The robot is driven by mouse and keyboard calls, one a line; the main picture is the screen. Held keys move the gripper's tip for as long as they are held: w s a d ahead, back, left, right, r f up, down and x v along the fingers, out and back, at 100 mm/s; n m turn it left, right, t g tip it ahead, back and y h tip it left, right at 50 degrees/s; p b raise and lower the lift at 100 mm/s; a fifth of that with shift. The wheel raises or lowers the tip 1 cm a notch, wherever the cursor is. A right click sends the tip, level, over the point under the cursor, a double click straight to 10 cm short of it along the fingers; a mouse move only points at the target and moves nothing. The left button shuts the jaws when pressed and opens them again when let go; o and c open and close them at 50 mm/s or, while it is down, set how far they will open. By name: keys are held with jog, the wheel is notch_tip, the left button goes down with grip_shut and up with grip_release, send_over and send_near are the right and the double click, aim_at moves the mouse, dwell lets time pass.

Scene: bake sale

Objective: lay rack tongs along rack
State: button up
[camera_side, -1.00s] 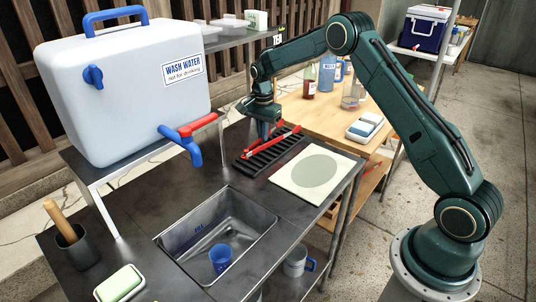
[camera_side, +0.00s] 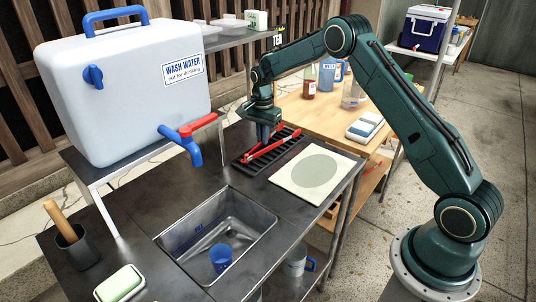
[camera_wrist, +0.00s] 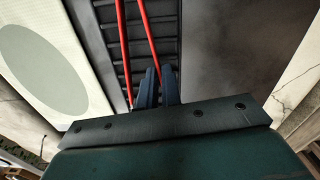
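The red rack tongs (camera_side: 282,143) are over the black slatted rack (camera_side: 253,166) on the metal counter, running roughly along its length. They also show in the wrist view (camera_wrist: 148,28) as two red arms above the rack's dark slats (camera_wrist: 110,42). My gripper (camera_side: 264,137) points down over the rack. In the wrist view its blue fingers (camera_wrist: 160,72) are close together around one arm of the tongs. The other arm passes to the left of the fingers. Whether the tongs touch the rack everywhere is hard to tell.
A pale mat with a grey-green disc (camera_side: 314,168) lies right of the rack. A sink (camera_side: 187,243) with a blue cup (camera_side: 221,257) is in front. The water container's tap (camera_side: 186,139) juts out at left. A wooden table (camera_side: 320,114) with bottles stands behind.

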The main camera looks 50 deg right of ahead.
jog(key=o, duration=0.3)
notch_tip(320, 180, up, 13)
jog(key=shift+r, duration=0.15)
dwell(0.7)
jog(key=shift+r, duration=0.1)
dwell(0.4)
